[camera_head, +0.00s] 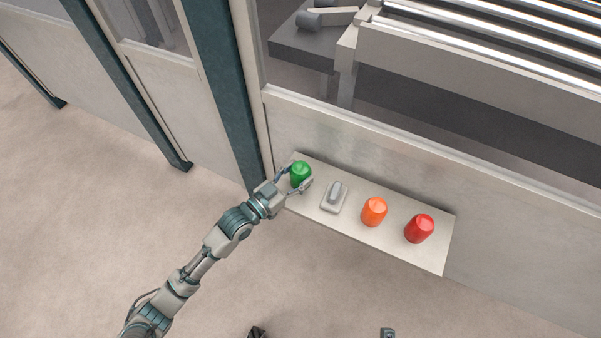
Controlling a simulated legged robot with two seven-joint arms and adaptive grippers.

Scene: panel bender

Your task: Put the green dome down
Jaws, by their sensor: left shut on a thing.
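The green dome (300,173) is at the left end of a pale shelf (397,250) fixed to the machine's front panel. My left gripper (298,181) is shut on the green dome, with one finger on each side of it. The dome looks upright, at or just above the shelf's surface; I cannot tell whether its underside touches. My left arm reaches up to it from the lower left. My right gripper does not show clearly.
On the same shelf, left to right, stand a grey switch-like piece (335,196), an orange dome (374,211) and a red dome (419,228). The machine panel (400,165) rises behind the shelf. A dark green post (228,90) stands close left.

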